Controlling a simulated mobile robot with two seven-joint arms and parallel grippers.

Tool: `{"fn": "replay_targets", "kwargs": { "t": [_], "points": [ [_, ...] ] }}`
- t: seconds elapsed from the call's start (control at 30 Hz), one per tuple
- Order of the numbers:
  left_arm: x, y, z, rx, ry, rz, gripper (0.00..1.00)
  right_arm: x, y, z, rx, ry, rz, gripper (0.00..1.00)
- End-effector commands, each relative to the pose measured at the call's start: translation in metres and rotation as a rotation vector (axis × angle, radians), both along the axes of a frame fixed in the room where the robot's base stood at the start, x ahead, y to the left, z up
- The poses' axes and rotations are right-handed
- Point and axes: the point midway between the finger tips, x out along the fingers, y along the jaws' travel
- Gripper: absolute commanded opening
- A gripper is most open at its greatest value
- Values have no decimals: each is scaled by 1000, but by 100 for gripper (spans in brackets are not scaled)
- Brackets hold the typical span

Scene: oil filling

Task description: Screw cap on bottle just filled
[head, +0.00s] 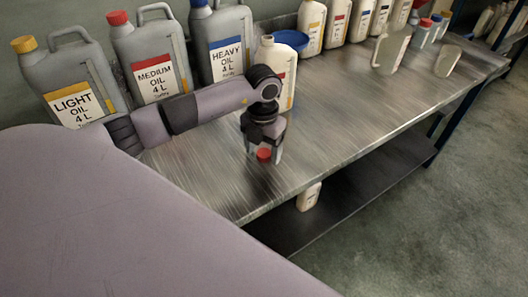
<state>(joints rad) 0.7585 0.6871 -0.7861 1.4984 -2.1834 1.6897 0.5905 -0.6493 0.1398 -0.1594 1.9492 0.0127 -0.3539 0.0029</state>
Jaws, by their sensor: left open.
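A small red cap (264,155) lies on the metal workbench (340,110). My left gripper (263,148) points down over the cap, with its fingers open around or just beside it; I cannot tell if they touch it. A cream bottle (283,62) stands behind my left wrist, which hides part of it. No coloured cap shows on this bottle's neck. My right gripper is not in view.
Grey jugs labelled light (75,85), medium (150,60) and heavy oil (222,42) line the back. A blue funnel or bowl (290,40) and several cream bottles (334,22) stand right of them. Two pale flat pieces (391,52) are farther right. The bench's middle is clear.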

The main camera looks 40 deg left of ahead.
Motion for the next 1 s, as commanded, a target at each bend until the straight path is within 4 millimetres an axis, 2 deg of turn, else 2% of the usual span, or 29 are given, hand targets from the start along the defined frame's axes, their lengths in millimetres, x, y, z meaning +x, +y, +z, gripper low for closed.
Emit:
{"fn": "replay_targets", "kwargs": {
  "t": [0.37, 0.53, 0.57, 1.0],
  "points": [
    [0, 0, -3, 1, 0, 0, 68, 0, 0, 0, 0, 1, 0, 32],
    [0, 0, -2, 1, 0, 0, 13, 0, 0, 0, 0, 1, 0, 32],
    [0, 0, -2, 1, 0, 0, 10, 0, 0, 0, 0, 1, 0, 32],
    [0, 0, 0, 1, -1, 0, 9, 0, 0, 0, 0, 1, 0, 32]
  ]
}}
